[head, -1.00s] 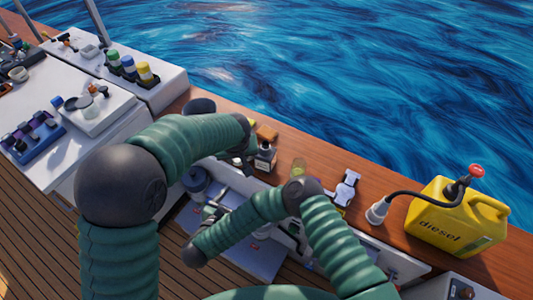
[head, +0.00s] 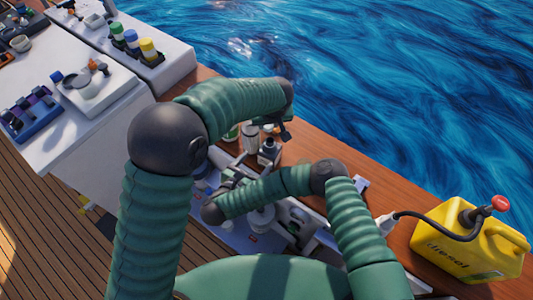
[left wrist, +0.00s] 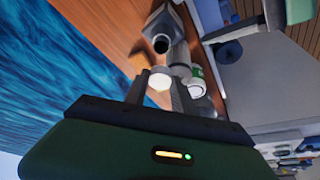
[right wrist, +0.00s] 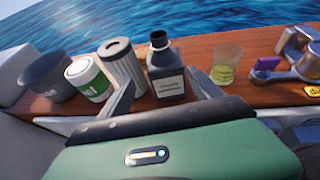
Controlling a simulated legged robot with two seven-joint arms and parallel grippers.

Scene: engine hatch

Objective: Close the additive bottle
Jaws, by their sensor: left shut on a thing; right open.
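The additive bottle (right wrist: 168,82) is a dark grey square bottle with a black neck and a pale label. It stands upright on the wooden ledge. In the head view the bottle (head: 269,154) is just below my left gripper (head: 284,132). In the left wrist view my left gripper (left wrist: 158,92) is shut on a small pale round piece (left wrist: 160,79), apparently the cap, apart from the bottle's dark neck (left wrist: 161,44). My right gripper (right wrist: 163,94) is open, with its fingers on either side of the bottle's lower front in the right wrist view; contact cannot be told.
Left of the bottle stand a ribbed metal cylinder (right wrist: 121,66), a green-and-white can (right wrist: 88,78) and a dark bowl (right wrist: 50,76). A glass with yellow liquid (right wrist: 226,64) stands to its right. A yellow diesel can (head: 470,243) is further right on the ledge.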

